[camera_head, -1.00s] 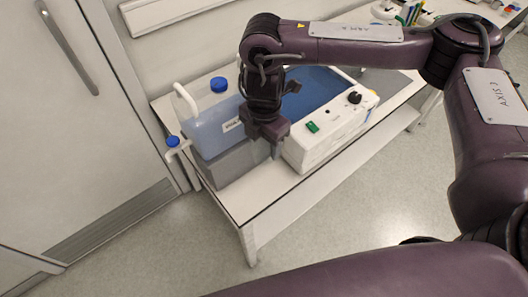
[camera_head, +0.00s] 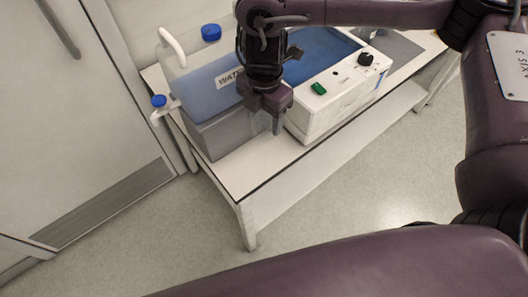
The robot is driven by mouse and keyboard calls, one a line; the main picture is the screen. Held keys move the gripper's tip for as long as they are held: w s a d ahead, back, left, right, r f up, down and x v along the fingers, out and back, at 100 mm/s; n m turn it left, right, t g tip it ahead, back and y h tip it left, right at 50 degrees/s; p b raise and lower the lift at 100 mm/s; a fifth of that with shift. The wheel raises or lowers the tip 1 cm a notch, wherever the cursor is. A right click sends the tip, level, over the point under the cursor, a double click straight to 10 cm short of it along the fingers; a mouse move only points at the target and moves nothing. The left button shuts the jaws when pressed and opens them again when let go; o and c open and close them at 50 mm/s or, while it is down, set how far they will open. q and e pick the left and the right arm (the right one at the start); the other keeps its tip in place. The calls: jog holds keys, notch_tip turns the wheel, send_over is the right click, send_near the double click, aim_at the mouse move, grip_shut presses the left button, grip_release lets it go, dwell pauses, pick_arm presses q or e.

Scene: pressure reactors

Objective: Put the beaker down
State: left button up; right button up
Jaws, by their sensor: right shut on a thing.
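My right gripper (camera_head: 268,108) points down in front of the water container and the left end of the white water bath. Its fingers are shut. I cannot make out a beaker clearly; what the fingers hold is hidden or too faint to see. The white bench (camera_head: 238,178) lies below the gripper, with its bare front edge strip nearest to me. I cannot tell the gripper's height above it. My left gripper is not in view.
The front strip is narrow but clear.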

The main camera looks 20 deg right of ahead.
notch_tip(320, 180, down, 10)
jog(key=shift+r+b, duration=0.1)
jog(key=shift+b, duration=0.6)
jog(key=shift+f+b, duration=0.4)
jog(key=shift+f, duration=1.45)
jog(key=shift+f, duration=0.1)
jog(key=o, duration=1)
